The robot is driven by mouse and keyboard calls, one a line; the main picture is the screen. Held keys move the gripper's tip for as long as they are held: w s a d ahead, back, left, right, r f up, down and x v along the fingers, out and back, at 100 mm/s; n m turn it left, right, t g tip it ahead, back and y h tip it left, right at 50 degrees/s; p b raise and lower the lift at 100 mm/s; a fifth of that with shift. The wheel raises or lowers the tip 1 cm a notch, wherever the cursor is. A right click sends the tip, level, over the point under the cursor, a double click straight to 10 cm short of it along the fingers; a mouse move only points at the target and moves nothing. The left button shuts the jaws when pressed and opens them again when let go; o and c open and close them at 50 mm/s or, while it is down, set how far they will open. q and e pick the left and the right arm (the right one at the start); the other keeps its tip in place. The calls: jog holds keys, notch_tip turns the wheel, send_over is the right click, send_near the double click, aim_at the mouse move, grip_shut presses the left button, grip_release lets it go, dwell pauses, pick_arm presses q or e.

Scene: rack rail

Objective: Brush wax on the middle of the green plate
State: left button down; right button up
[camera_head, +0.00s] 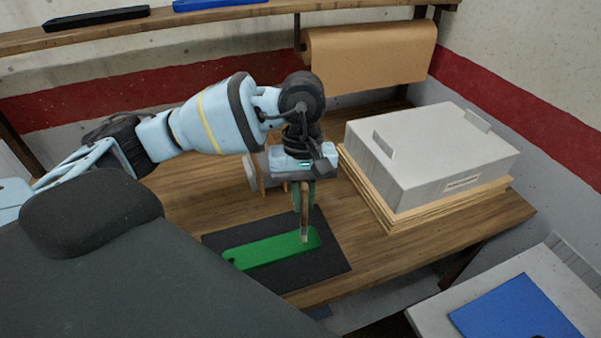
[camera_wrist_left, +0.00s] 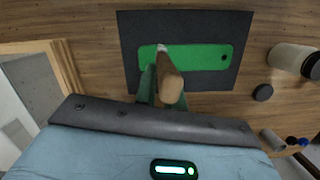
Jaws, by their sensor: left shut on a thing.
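The green plate (camera_head: 270,250) lies flat on a dark mat (camera_head: 325,272) on the wooden bench. A hole shows near one end of the plate (camera_wrist_left: 205,58) in the left wrist view. My left gripper (camera_head: 304,205) is shut on a wooden-handled brush (camera_wrist_left: 170,85), which points down. The pale brush tip (camera_head: 304,238) is over the plate's right end in the head view, away from the hole end. Whether the tip touches the plate cannot be told. My right gripper is in neither view.
A pale jar (camera_wrist_left: 288,56) and a dark round lid (camera_wrist_left: 263,92) are on the bench beside the mat. A grey box (camera_head: 430,150) on stacked brown sheets (camera_head: 385,210) stands to the right. A paper roll (camera_head: 370,50) hangs behind. A blue panel (camera_head: 515,315) lies at lower right.

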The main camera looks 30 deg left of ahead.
pick_arm(q)
jog(key=a+r+n, duration=0.1)
jog(key=n, duration=0.2)
jog(key=w+r+n+t, duration=0.1)
jog(key=n, duration=0.2)
jog(key=a+r+n+h+b, duration=0.1)
jog(key=n, duration=0.2)
jog(key=shift+w+a+r, duration=0.15)
jog(key=shift+w+a, duration=0.1)
jog(key=shift+a, duration=0.05)
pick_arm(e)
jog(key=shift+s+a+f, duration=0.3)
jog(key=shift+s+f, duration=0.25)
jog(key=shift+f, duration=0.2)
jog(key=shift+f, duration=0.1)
